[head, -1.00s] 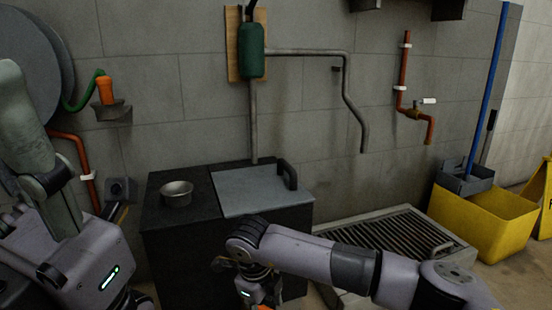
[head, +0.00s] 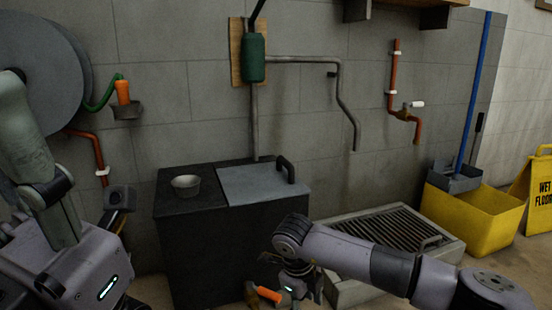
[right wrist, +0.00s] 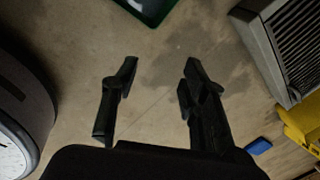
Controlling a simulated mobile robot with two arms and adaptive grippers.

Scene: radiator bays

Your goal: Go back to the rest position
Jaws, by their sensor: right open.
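My right gripper shows in the right wrist view (right wrist: 160,68) with its two dark fingers well apart. Nothing is between them; bare floor shows beyond. In the head view, the right arm reaches in from the lower right and its wrist bends down in front of the dark cabinet (head: 205,250). An orange piece (head: 266,294) shows beside the right gripper there; I cannot tell what it belongs to. My left arm stands at the left edge. A dark block at its end (head: 120,198) appears to be my left gripper; its fingers cannot be made out.
A metal cup (head: 186,185) stands on the cabinet. A floor grate (head: 450,250) lies right of it, then a yellow bucket (head: 495,222) and a yellow wet-floor sign (head: 540,205). Wall pipes (head: 395,75) and a hose reel (head: 45,65) are behind. Some floor beneath the right gripper is clear.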

